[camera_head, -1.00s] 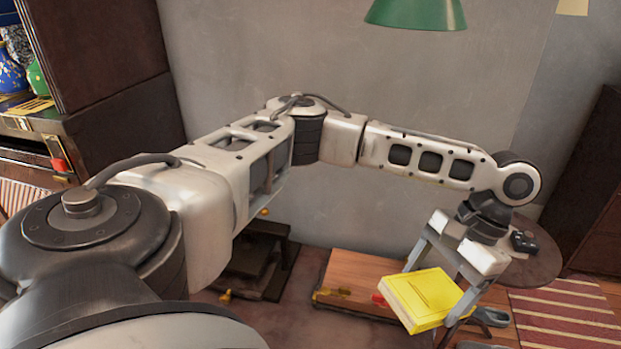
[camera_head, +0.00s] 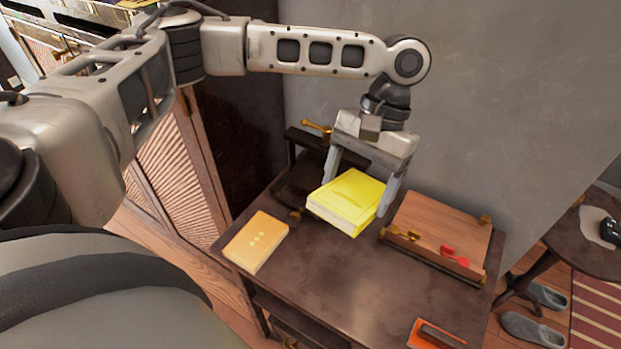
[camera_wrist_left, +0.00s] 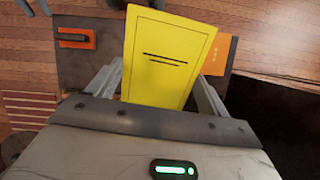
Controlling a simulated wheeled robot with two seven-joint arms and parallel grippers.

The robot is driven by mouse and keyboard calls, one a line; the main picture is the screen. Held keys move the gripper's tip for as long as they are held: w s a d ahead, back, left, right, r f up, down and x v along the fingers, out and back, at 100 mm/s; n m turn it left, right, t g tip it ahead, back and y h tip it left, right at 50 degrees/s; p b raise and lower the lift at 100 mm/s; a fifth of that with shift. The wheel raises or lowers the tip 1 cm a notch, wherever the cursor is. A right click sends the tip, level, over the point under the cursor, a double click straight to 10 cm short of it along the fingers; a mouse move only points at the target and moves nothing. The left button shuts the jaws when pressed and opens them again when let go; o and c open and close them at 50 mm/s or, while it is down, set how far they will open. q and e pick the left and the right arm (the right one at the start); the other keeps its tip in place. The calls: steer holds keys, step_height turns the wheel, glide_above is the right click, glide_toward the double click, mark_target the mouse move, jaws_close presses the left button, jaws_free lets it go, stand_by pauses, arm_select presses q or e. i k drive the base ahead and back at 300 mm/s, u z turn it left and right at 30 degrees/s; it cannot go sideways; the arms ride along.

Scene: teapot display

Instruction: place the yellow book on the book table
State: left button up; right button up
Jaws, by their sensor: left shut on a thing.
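The yellow book (camera_head: 340,203) is held between the two fingers of my left gripper (camera_head: 356,196), cover facing up. The book table (camera_head: 340,285) is dark wood and lies below it. The book appears a little above the tabletop, over its back middle part; I cannot tell the exact gap. In the left wrist view the yellow book (camera_wrist_left: 165,60) fills the space between the fingers, with dark tabletop beyond it. My right gripper is not in view.
An orange-yellow book (camera_head: 256,241) lies at the table's left edge and an orange book (camera_head: 435,335) at the front right. A wooden box (camera_head: 440,230) sits at the back right and a dark stand (camera_head: 300,185) at the back left. The tabletop's middle and front are clear.

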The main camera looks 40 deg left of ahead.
mark_target(334, 277)
steer(key=u, duration=0.05)
steer(key=k, duration=1.15)
steer(key=z, duration=0.45)
steer(key=i, duration=0.65)
steer(key=u, duration=0.15)
